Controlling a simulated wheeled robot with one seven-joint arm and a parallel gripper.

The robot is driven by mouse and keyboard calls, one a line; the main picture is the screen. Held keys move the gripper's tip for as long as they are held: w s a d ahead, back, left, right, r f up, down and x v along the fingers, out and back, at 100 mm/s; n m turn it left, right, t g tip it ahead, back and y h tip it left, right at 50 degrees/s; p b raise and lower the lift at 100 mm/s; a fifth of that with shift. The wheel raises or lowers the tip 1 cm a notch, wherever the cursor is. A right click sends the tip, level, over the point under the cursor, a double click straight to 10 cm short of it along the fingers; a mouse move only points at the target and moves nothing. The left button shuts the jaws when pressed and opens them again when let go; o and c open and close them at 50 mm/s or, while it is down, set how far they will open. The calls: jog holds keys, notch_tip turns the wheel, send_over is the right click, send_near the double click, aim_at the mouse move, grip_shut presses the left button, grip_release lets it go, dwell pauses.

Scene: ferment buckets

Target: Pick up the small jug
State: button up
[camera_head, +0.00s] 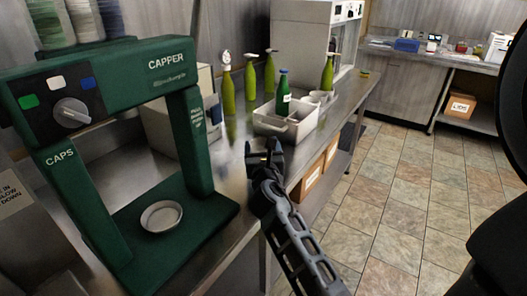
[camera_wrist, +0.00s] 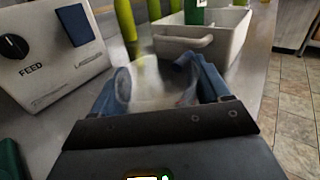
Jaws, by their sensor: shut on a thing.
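My gripper (camera_head: 263,152) is over the steel counter, to the right of the green capper and in front of the grey bin. In the wrist view its two blue-grey fingers are closed around a pale, see-through, blurred thing (camera_wrist: 155,90), which seems to be the small jug. Its outline is smeared, so its handle and tilt cannot be told. In the head view the jug does not show clearly beside my gripper.
The green capper (camera_head: 187,100) fills the left, with a small dish (camera_head: 161,216) on its base. A grey bin (camera_head: 284,124) holds a dark green bottle (camera_head: 283,96). Several yellow-green bottles (camera_head: 250,82) stand behind. A machine marked FEED (camera_wrist: 50,55) is at left. The tiled floor is clear.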

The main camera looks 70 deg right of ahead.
jog(key=s+d+r+p, duration=0.6)
jog(key=s+r, duration=0.3)
jog(key=r, duration=0.1)
jog(key=shift+s+d+r, duration=0.25)
jog(key=shift+s+r, duration=0.1)
jog(key=shift+r, duration=0.05)
